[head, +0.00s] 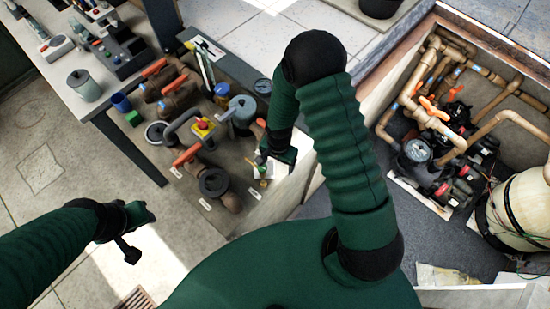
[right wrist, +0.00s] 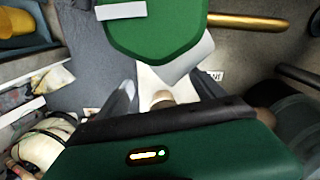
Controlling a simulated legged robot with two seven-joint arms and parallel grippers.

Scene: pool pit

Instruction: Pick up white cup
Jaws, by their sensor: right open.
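A white, cup-shaped container (head: 86,91) with a grey top or inside stands upright on the white table at the upper left of the head view. It is the only thing there that looks like a white cup. My right gripper (head: 266,160) is open over the edge of the dark panel, well to the right of the cup. In the right wrist view its fingers (right wrist: 165,92) are apart, with a pale surface and a beige round piece beyond them. My left gripper (head: 138,236) is low at the left, apart from the cup; its jaw state is unclear.
The white table (head: 60,70) also holds dark devices (head: 125,50). A pit with pipes (head: 450,110) lies right. The tiled floor (head: 60,160) is clear.

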